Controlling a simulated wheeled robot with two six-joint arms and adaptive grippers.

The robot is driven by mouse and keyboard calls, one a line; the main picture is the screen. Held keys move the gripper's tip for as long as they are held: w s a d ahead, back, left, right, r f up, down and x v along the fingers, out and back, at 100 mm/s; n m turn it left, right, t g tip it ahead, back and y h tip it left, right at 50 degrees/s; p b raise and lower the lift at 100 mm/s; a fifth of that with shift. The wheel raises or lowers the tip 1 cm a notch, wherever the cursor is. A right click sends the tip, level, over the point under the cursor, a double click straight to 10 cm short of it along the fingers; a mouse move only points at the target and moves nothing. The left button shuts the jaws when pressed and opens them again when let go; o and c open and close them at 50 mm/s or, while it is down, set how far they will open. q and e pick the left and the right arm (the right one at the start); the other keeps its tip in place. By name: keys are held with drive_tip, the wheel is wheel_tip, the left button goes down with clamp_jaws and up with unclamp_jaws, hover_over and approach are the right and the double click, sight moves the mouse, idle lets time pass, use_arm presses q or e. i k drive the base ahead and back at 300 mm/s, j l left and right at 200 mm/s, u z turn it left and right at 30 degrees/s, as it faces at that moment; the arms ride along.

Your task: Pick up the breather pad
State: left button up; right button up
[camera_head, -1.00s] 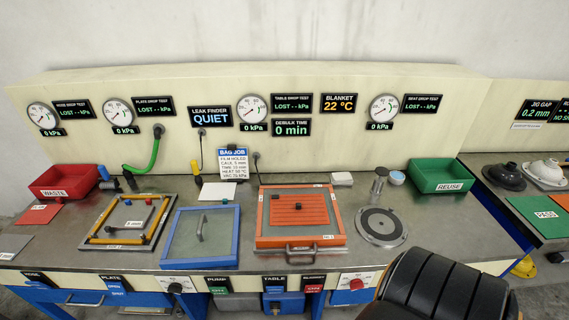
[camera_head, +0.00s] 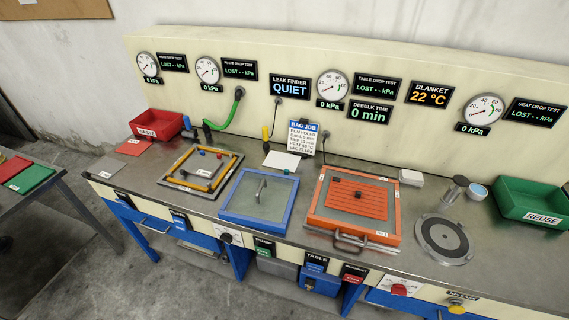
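No label marks the breather pad, and I cannot tell for sure which thing it is. A flat white square pad (camera_head: 282,160) lies on the bench behind the blue-framed glass lid, below the bag job card. A small thick white block or stack (camera_head: 411,177) lies behind the right part of the orange-framed table. Neither of my grippers is in view.
The steel bench (camera_head: 310,168) also holds a yellow-framed plate (camera_head: 171,184), a blue-framed lid (camera_head: 228,215), an orange-framed table (camera_head: 394,213) and a round grey seat (camera_head: 429,251). The red WASTE bin (camera_head: 167,121) stands left, the green REUSE bin (camera_head: 515,198) right.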

sight(286, 162)
drive_tip(key=i+j, duration=0.15)
drive_tip(key=j, duration=0.2)
drive_tip(key=i+j, duration=0.1)
drive_tip(key=j, duration=0.3)
drive_tip(key=i+j+z, duration=0.1)
drive_tip(key=j, duration=0.25)
drive_tip(key=i+j, duration=0.15)
drive_tip(key=j, duration=0.2)
drive_tip(key=i+j, duration=0.1)
drive_tip(key=j, duration=0.3)
drive_tip(key=i+z, duration=0.05)
